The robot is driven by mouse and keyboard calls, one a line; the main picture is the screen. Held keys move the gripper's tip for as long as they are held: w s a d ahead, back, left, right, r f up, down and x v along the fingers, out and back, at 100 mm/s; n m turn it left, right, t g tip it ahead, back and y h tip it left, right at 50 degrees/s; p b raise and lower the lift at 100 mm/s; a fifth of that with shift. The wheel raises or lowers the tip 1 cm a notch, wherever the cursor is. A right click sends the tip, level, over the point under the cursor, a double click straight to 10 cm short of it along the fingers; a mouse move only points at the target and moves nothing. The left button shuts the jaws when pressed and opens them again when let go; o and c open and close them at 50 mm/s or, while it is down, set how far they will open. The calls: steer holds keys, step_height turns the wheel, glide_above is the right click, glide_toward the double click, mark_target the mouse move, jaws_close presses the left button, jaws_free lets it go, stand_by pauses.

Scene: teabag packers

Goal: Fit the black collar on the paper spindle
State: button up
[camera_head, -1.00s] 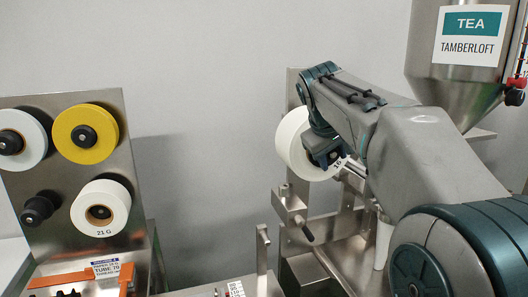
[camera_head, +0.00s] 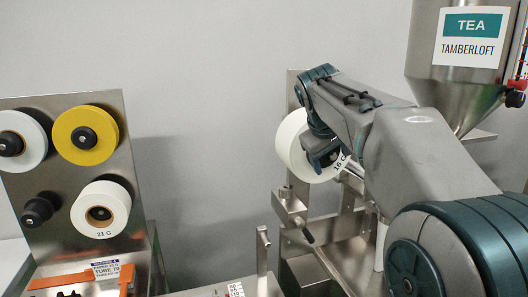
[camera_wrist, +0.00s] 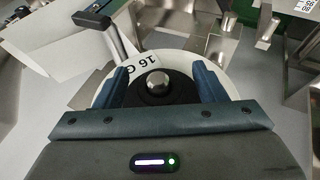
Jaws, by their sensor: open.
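The white paper roll marked 16 G (camera_head: 291,146) hangs on the machine at centre right in the head view. It also shows in the wrist view (camera_wrist: 143,64). There, the black collar (camera_wrist: 157,97) sits around the round metal end of the paper spindle (camera_wrist: 157,82), in front of the roll's face. My gripper (camera_wrist: 159,76) is open, with one blue finger on each side of the collar and gaps between. In the head view my gripper (camera_head: 322,152) is at the roll's face and hides the collar. Whether the collar is fully seated I cannot tell.
A steel panel (camera_head: 136,170) at left carries a yellow roll (camera_head: 73,143), white rolls and black hubs. A tea hopper (camera_head: 452,90) stands at upper right. Metal brackets (camera_head: 289,207) lie just below the roll. The wall side between the panel and the roll is free.

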steer(key=v, duration=1.3)
steer(key=s+d+f+m+y, duration=0.1)
steer(key=s+f, duration=0.6)
steer(key=f, duration=0.4)
steer(key=s+d+f+m+g+y+b, duration=0.1)
steer(key=s+f+m, duration=0.1)
steer(key=s+f, duration=0.5)
steer(key=s+d+f+m+g+y, duration=0.1)
steer(key=s+f, duration=0.7)
steer(key=f, duration=0.8)
steer(key=shift+m+b, duration=0.3)
steer(key=shift+s, duration=0.1)
